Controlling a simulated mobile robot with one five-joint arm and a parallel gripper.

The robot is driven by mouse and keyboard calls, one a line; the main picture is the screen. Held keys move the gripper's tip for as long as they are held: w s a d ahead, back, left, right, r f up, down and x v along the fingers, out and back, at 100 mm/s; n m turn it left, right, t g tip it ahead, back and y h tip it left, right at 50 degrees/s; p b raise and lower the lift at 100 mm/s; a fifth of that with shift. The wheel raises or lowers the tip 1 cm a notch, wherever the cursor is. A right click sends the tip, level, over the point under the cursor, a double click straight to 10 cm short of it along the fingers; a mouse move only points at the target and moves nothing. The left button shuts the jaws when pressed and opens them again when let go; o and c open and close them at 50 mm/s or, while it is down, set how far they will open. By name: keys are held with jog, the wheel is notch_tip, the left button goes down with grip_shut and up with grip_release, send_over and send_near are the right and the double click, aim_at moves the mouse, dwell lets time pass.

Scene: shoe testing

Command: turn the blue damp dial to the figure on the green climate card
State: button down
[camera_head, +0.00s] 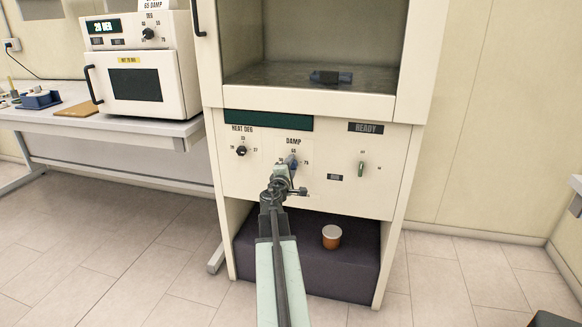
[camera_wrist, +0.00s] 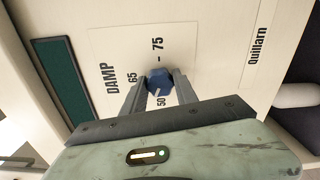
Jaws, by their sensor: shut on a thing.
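The blue damp dial (camera_wrist: 158,79) is on the cabinet's cream front panel, under the word DAMP, with marks 50, 65 and 75. Its white pointer line is toward 50 in the wrist view. My gripper (camera_wrist: 159,87) is shut on the dial, one finger on each side. In the head view my gripper (camera_head: 288,176) covers much of the dial (camera_head: 293,160). A card (camera_head: 153,5) on top of the oven at the left reads "65 DAMP". Its upper part is cut off by the picture edge.
Left of the damp dial is a black HEAT DEG dial (camera_head: 241,151). An open chamber (camera_head: 310,80) is above the panel. An orange-brown pot (camera_head: 332,237) stands below.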

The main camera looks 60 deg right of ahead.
jog(key=shift+a+m, duration=0.1)
jog(key=shift+m, duration=1.9)
jog(key=c, duration=0.9)
grip_release()
jog(key=shift+c, duration=0.2)
jog(key=v, duration=0.7)
jog(key=shift+a, duration=0.4)
jog(key=shift+s, duration=0.15)
